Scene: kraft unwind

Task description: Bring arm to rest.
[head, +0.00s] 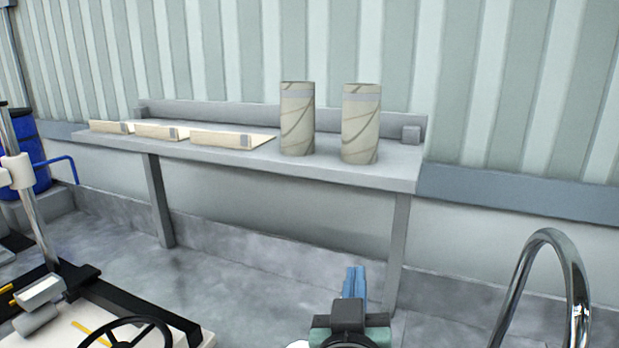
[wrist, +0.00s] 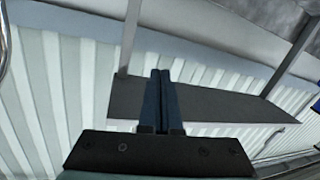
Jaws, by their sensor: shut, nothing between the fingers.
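My gripper (head: 355,284) shows at the bottom of the head view, low in front of the grey bench's right leg. Its two blue fingers lie together with nothing between them. In the wrist view my gripper (wrist: 160,75) is also shut and empty. Behind the fingers there is the dark underside of the bench top (wrist: 215,105), seen tilted. The gripper appears apart from the bench. Most of my arm is out of the picture.
The grey bench (head: 390,178) carries two tall patterned rolls (head: 297,118) (head: 361,124) and several low cream trays (head: 235,140). A chrome curved tube (head: 548,240) stands at right. A machine with a black handwheel (head: 125,325) is at lower left, a blue drum (head: 30,150) behind it.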

